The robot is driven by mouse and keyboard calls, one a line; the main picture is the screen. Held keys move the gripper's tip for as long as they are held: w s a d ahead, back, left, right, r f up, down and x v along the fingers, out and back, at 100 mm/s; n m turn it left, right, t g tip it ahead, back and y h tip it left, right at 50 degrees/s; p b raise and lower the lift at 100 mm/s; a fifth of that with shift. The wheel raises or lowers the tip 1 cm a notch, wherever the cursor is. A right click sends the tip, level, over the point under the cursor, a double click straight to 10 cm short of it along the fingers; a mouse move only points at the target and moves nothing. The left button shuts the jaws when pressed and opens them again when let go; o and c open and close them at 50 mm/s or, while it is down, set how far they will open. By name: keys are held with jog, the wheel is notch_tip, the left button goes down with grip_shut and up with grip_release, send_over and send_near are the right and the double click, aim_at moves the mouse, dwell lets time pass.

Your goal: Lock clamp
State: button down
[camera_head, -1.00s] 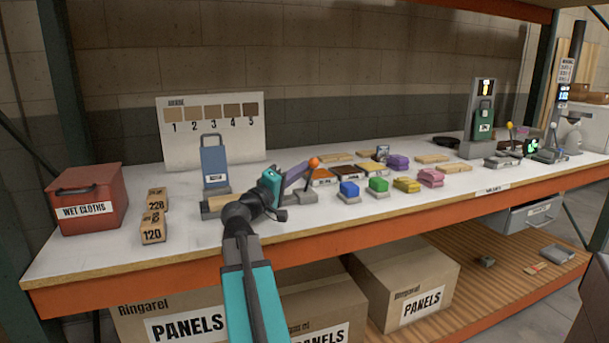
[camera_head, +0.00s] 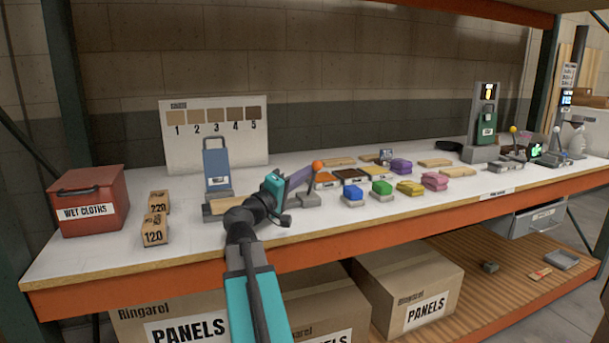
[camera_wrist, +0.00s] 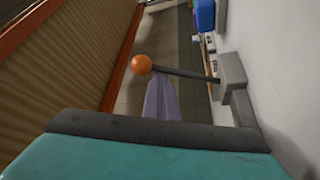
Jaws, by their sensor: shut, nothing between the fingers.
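The clamp (camera_head: 308,201) is a grey block on the bench with a dark lever ending in an orange ball knob (camera_head: 318,165). In the head view the lever stands nearly upright. In the wrist view the knob (camera_wrist: 141,65) and dark lever (camera_wrist: 185,73) run across just beyond the fingers, with the grey clamp body (camera_wrist: 231,75) at right. My gripper (camera_head: 309,172) has purple fingers, shut and empty, with their tips beside the lever just below the knob. Whether they touch it I cannot tell. A wooden strip (camera_head: 222,206) lies left of the clamp, partly behind my arm.
A blue upright tool (camera_head: 217,168) stands behind the wooden strip. Numbered blocks (camera_head: 155,228) and a red wet-cloths box (camera_head: 92,201) are at left. The front left bench top is clear.

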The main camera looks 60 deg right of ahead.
jog(key=shift+s, duration=0.15)
jog(key=shift+w+d+r, duration=0.7)
jog(key=shift+w+r, duration=0.3)
jog(key=shift+w, duration=0.75)
jog(key=v, duration=1)
jog(key=shift+f+p, duration=0.2)
jog(key=shift+p, duration=0.2)
jog(key=shift+w+d, duration=0.1)
jog(key=shift+w, duration=0.05)
